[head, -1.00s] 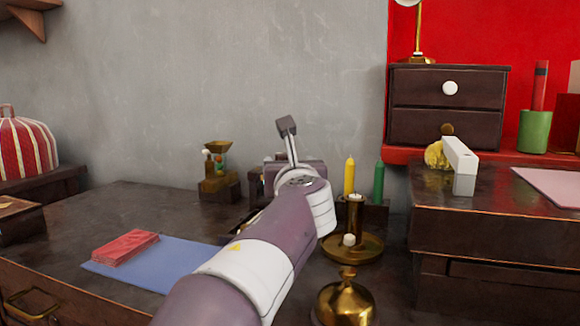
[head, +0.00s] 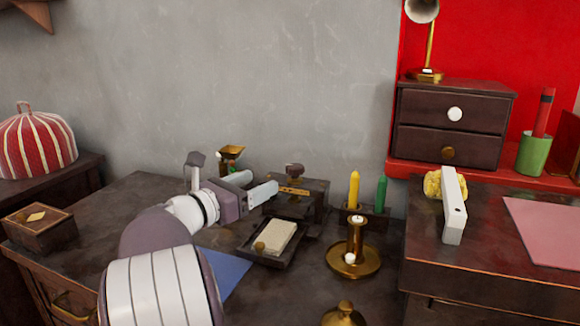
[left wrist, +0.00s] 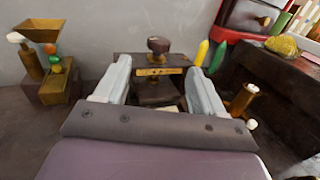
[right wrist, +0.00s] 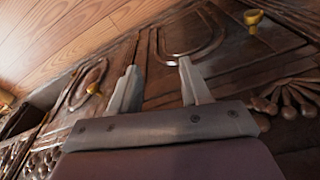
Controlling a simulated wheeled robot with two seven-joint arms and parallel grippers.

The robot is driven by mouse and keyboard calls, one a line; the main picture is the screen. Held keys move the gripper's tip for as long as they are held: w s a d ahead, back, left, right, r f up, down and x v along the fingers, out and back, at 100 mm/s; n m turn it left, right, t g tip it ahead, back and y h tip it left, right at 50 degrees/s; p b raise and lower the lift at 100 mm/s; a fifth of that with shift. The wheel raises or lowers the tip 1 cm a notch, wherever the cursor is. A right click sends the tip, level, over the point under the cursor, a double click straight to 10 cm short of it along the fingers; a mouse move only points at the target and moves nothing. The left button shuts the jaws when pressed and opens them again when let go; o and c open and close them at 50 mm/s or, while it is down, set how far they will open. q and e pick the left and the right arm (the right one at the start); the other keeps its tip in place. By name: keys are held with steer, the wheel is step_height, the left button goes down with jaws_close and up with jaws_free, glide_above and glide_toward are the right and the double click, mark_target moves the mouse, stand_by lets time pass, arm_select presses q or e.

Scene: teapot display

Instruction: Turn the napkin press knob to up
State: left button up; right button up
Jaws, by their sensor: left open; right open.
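The napkin press (head: 310,192) is a dark box with a brass strip, standing near the wall in the head view. Its dark round knob (head: 294,169) sits on top. A tray (head: 283,262) with pale napkins (head: 275,238) lies at its front. My left gripper (head: 253,186) is open and empty, its fingers pointing at the press from the left. In the left wrist view, the press (left wrist: 152,92) and knob (left wrist: 158,45) show between and beyond the open fingers (left wrist: 157,68), apart from them. My right gripper (right wrist: 160,68) is open and empty, away from the press.
A yellow candle (head: 354,190) and a green candle (head: 381,194) stand right of the press, with a brass candlestick (head: 354,262) in front. A small brass-topped device (left wrist: 52,70) stands left. The right gripper faces carved dark wood (right wrist: 240,60).

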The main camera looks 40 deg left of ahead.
mark_target(289, 169)
arm_select(q)
steer(key=w, duration=0.3)
steer(key=w+b, duration=0.1)
steer(key=w, duration=0.3)
steer(key=w+b, duration=0.1)
steer(key=w, duration=0.3)
steer(key=shift+w+d, duration=0.2)
steer(key=shift+d, duration=0.1)
steer(key=shift+f, duration=0.1)
steer(key=c, duration=1.1)
